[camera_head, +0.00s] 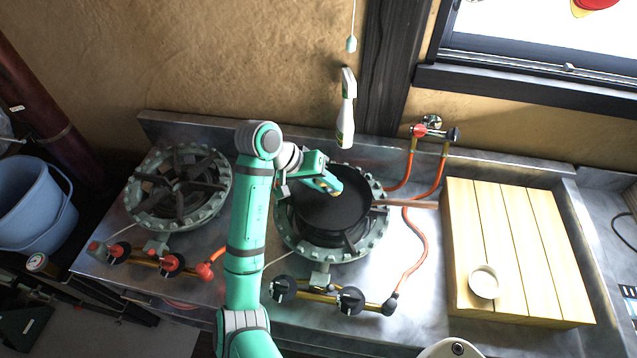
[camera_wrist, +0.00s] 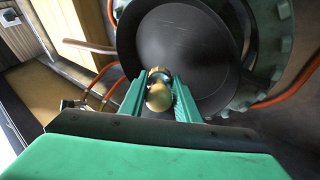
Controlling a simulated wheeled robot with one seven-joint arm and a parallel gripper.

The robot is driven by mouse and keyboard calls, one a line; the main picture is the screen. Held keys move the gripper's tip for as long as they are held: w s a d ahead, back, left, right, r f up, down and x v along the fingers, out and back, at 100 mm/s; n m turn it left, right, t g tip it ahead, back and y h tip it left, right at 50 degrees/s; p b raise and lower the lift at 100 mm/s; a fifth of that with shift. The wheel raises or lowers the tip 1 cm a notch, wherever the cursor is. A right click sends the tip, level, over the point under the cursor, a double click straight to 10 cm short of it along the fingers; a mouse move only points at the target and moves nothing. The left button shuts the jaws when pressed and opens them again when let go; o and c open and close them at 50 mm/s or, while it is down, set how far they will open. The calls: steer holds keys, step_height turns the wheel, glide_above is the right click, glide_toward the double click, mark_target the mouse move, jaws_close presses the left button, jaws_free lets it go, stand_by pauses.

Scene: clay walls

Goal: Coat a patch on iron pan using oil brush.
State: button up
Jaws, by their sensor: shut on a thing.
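The black iron pan (camera_head: 333,218) sits on the right-hand burner, its brown handle pointing right toward the wooden board. In the wrist view the pan (camera_wrist: 185,50) fills the upper middle, with faint light streaks on its dark inner surface. My gripper (camera_head: 326,184) is over the far part of the pan. It is shut on the oil brush (camera_head: 336,188), whose tan end shows at the fingertips. In the wrist view the brush (camera_wrist: 158,92) is between the two green fingers. The brush's tip is hidden, so I cannot tell whether it touches the pan.
A wooden board (camera_head: 540,250) at right holds a small white bowl (camera_head: 484,282). An empty burner (camera_head: 178,187) stands at left. Orange hoses (camera_head: 417,235) run right of the pan. A spray bottle (camera_head: 346,110) is by the back wall. A blue bucket (camera_head: 35,205) is far left.

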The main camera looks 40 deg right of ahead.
steer(key=shift+s+d+r, duration=0.15)
steer(key=shift+s+d, duration=1.25)
steer(key=shift+s, duration=0.1)
steer(key=shift+r, duration=0.1)
step_height(320, 180, up, 2)
steer(key=shift+a, duration=0.15)
step_height(320, 180, up, 4)
steer(key=shift+f, duration=0.1)
step_height(320, 180, up, 3)
stand_by(0.5)
stand_by(0.6)
